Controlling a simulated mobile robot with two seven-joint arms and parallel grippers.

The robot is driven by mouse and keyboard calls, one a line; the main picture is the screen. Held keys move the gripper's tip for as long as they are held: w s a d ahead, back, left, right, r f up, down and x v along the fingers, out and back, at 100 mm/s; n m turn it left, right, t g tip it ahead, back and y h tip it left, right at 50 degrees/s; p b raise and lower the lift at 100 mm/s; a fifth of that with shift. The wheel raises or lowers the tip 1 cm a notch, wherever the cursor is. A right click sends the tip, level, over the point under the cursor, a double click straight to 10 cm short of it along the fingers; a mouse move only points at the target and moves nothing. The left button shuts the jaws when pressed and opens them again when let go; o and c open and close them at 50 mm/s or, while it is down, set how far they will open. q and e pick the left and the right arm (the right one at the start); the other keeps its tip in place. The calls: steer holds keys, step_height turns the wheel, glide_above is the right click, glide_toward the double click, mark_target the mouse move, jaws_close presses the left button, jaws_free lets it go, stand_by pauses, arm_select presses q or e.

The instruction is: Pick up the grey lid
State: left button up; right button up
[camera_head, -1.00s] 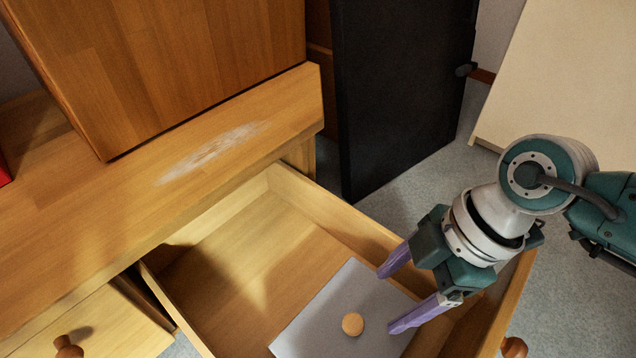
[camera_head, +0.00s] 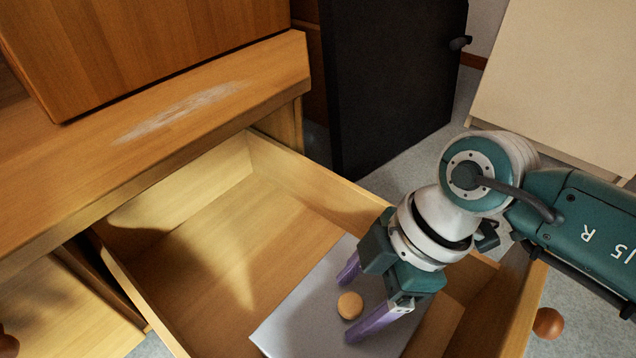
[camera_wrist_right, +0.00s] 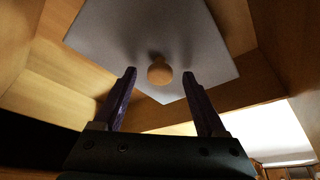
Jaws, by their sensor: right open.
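The grey lid (camera_head: 300,318) is a flat square panel with a round wooden knob (camera_head: 350,305). It lies in the open wooden drawer (camera_head: 225,245), toward the drawer's right front part. My right gripper (camera_head: 352,302) is open, its purple fingers pointing down at either side of the knob in the head view. In the right wrist view the lid (camera_wrist_right: 130,35) fills the upper middle, and the knob (camera_wrist_right: 160,72) shows between and just beyond the fingertips (camera_wrist_right: 163,80). I see no contact with the knob. My left gripper is in neither view.
Drawer walls (camera_head: 320,185) rise around the lid. A wooden cabinet top (camera_head: 170,110) with a pale scuff is behind the drawer. A dark door panel (camera_head: 390,85) stands beyond. The drawer's left part is empty.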

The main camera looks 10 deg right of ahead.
steer(key=shift+c, duration=0.4)
steer(key=shift+d, duration=0.1)
jaws_close()
